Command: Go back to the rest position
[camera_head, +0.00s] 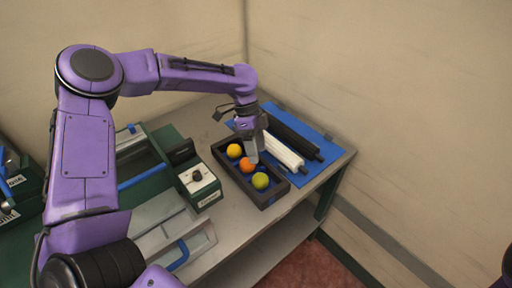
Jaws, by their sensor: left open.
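My left arm comes in from the left, and its gripper (253,155) hangs pointing down over a dark tray (275,199). The tray holds a yellow-orange ball (234,151) at the far end, an orange ball (247,165) in the middle, and a yellow-green ball (260,181) at the near end. The left gripper is open, with its fingertips close to the orange ball and partly in front of it. I cannot tell whether they touch it. My right gripper is not seen; only a dark bit of my body shows at the lower right edge.
A blue mat (322,172) right of the tray carries a white roller (283,152) and a black roller (292,133). A green machine with a white control box (199,185) stands left of the tray. The grey table (233,222) is bare in front. Walls close in behind and right.

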